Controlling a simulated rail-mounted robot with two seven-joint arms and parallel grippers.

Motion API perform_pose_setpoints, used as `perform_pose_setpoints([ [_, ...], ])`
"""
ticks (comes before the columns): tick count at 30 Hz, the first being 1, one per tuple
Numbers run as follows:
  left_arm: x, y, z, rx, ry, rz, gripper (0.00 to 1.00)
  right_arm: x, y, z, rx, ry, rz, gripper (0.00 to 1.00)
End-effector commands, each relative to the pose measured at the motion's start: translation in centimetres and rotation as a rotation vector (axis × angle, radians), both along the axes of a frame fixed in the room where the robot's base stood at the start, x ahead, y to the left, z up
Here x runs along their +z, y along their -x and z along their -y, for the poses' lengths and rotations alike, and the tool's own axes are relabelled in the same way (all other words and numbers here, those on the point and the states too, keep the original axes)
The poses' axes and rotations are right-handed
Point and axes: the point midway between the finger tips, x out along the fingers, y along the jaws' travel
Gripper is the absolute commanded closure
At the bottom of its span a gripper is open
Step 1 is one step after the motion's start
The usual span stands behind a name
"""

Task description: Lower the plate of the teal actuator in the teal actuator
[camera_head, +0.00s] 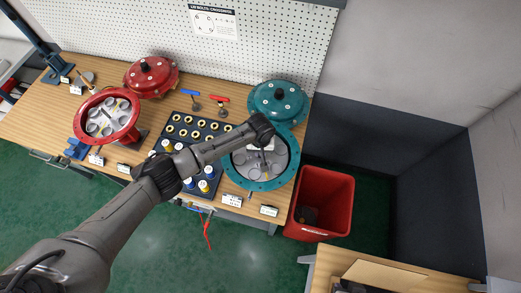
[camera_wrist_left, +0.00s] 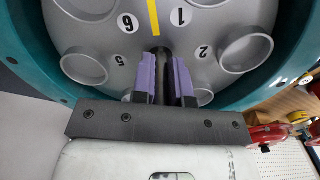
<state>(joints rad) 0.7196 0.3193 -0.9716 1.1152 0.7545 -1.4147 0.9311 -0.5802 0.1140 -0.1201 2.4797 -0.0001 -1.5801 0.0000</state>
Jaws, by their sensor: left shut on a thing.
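The teal actuator (camera_head: 285,175) is an open round housing at the right end of the bench. A grey plate (camera_head: 275,172) with round cups shows inside its rim. In the left wrist view the plate (camera_wrist_left: 190,45) bears a yellow stripe and the numbers 6, 1, 2 and 5, with the teal wall (camera_wrist_left: 25,60) around it. My left gripper (camera_wrist_left: 165,75) has purple finger pads shut on a dark central stem (camera_wrist_left: 158,62) of the plate. In the head view my left arm covers part of the opening. How high the plate sits is hard to tell. My right gripper is out of view.
A teal cover (camera_head: 279,104) stands behind the housing. A red actuator (camera_head: 107,118) and red cover (camera_head: 150,77) are at left. A dark tray (camera_head: 190,127) of several parts lies between. A red bin (camera_head: 322,200) stands right of the bench; a pegboard (camera_head: 150,35) is behind.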

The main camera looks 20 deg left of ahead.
Motion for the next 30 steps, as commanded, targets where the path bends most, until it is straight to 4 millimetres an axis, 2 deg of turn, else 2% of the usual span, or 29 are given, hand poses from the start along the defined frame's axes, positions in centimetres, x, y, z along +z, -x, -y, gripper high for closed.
perform_pose_setpoints([
  [10,-0.07,-0.08,0.06,0.000,0.001,0.003,1.00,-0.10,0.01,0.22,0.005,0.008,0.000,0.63],
  [11,-0.07,-0.08,0.06,0.000,0.001,0.003,0.83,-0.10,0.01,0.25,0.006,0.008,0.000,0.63],
  [19,-0.13,-0.03,0.04,0.000,0.001,0.001,0.57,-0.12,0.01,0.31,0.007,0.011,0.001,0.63],
  [26,-0.25,0.05,0.00,0.000,-0.001,-0.001,0.56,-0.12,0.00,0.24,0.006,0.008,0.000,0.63],
  [30,0.54,-0.02,0.05,-0.001,0.002,0.002,0.56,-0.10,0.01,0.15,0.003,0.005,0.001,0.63],
])
